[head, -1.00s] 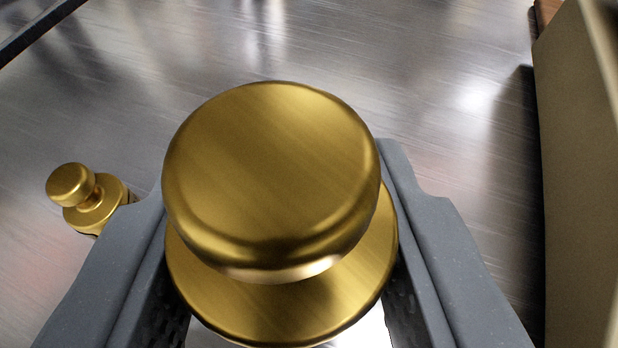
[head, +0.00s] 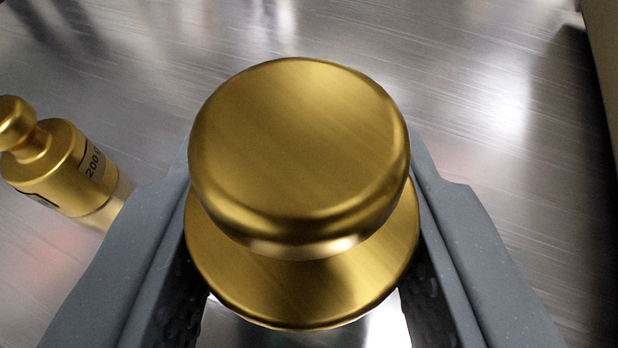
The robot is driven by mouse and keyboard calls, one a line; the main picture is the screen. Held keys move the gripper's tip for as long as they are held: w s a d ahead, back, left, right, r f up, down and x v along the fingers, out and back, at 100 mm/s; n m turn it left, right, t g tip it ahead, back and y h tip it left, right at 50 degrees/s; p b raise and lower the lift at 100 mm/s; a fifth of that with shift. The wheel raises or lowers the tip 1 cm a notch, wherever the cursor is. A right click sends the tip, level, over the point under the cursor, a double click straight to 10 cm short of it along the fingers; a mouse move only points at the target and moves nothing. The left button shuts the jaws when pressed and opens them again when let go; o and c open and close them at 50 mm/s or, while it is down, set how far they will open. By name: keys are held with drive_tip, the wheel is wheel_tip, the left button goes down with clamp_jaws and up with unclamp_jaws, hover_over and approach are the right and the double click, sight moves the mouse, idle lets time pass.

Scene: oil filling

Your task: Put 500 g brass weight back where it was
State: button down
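A large brass weight (head: 300,150) with a broad round knob fills the middle of the head view. Its label does not show, so I cannot read its mass. My gripper (head: 303,255) has its two grey fingers on the left and right of the weight's body, shut on it. The underside of the weight is hidden, so I cannot tell whether it touches the surface. A smaller brass weight marked 200 (head: 60,165) stands to the left of my gripper, apart from the held weight.
A brushed metal surface (head: 450,90) lies around and beyond the weights, mostly bare. A beige wall or box side (head: 604,50) stands at the right edge, with a dark shadow next to it.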

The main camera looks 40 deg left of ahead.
drive_tip(key=shift+s+f, duration=0.1)
drive_tip(key=shift+f, duration=0.3)
drive_tip(key=c, duration=0.9)
unclamp_jaws()
drive_tip(key=shift+f, duration=0.15)
drive_tip(key=shift+s+f, duration=0.1)
drive_tip(key=shift+f, duration=0.05)
drive_tip(key=shift+r, duration=0.25)
drive_tip(key=shift+d+r, duration=0.15)
drive_tip(key=shift+r, duration=0.2)
drive_tip(key=v, duration=0.3)
drive_tip(key=p+v, duration=0.1)
drive_tip(key=v, duration=0.2)
drive_tip(key=r+p+v, duration=0.1)
drive_tip(key=v, duration=0.3)
drive_tip(key=shift+s+d+r+p, duration=0.3)
drive_tip(key=shift+s+d, duration=0.05)
drive_tip(key=shift+s, duration=0.2)
